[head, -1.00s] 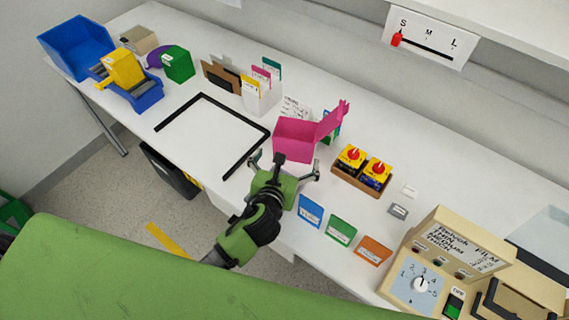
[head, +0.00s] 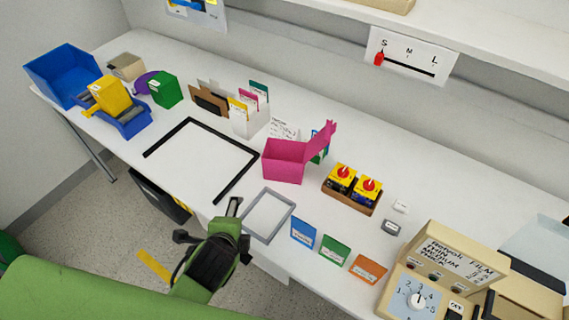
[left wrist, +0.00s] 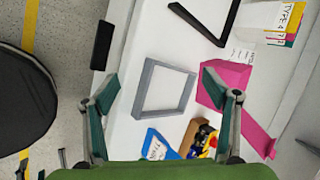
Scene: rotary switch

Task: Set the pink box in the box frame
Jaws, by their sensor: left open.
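The pink box (head: 284,161) stands on the table with its lid tilted open to the right. It also shows in the left wrist view (left wrist: 232,77), partly behind a finger. A grey rectangular frame (head: 281,225) lies empty near the table's front edge, left of and nearer than the box. It shows between my fingers in the left wrist view (left wrist: 143,90). A larger black outline (head: 224,137) with an open side lies left of the box. My left gripper (head: 208,222) is open and empty at the front edge, beside the grey frame. My right gripper is out of view.
Blue (head: 303,232), green (head: 335,249) and orange (head: 368,268) cards stand along the front edge. A brown tray (head: 345,201) with red-knobbed yellow units is right of the box. A beige control machine (head: 440,270) stands at right. Card holders (head: 248,119) stand behind the black outline.

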